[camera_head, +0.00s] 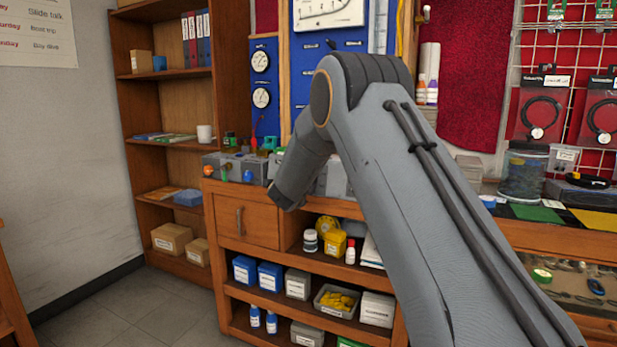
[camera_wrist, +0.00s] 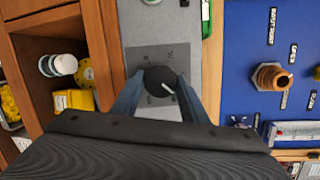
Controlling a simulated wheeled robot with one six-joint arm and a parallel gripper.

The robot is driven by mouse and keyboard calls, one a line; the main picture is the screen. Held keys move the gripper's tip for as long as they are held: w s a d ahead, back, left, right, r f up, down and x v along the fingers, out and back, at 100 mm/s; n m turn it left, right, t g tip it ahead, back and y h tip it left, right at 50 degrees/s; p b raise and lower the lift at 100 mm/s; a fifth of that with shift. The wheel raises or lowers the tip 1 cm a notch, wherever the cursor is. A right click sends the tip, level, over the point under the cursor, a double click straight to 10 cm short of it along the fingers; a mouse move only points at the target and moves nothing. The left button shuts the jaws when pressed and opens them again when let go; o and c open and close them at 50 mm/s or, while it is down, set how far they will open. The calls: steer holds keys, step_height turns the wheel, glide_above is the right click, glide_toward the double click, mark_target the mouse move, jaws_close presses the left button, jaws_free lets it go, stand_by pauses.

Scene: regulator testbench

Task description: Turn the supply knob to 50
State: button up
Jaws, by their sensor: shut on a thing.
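The supply knob (camera_wrist: 157,80) is a round black knob with a white pointer line, on a grey dial plate (camera_wrist: 148,56) in the wrist view. The pointer slants toward the lower right of that view. The scale marks around it are too small to read. My gripper (camera_wrist: 158,86) is shut on the knob, with one finger on each side of it. In the head view my arm hides the knob and the gripper's tips.
In the wrist view a blue panel (camera_wrist: 245,40) with a brass hex fitting (camera_wrist: 270,77) is on the right. Shelves with a white jar (camera_wrist: 62,65) and a yellow container (camera_wrist: 75,100) are on the left. A green object (camera_wrist: 207,18) lies near the top.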

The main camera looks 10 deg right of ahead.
steer(key=n+p, duration=0.6)
steer(key=shift+a+r+g+y+p, duration=0.1)
steer(key=shift+r+g+y+p, duration=0.2)
steer(key=shift+r+g, duration=0.1)
steer(key=n+g+p, duration=0.1)
steer(key=n+p, duration=0.5)
steer(key=shift+w, duration=0.1)
steer(key=n+g+p, duration=0.1)
steer(key=n+p, duration=0.1)
steer(key=n, duration=0.1)
steer(key=shift+a+h, duration=0.15)
steer(key=shift+h, duration=0.25)
steer(key=shift+w+n+g+h, duration=0.15)
steer(key=shift+n+g+h, duration=0.3)
steer(key=shift+n, duration=1.55)
steer(key=o, duration=1.1)
steer(key=shift+a, duration=0.15)
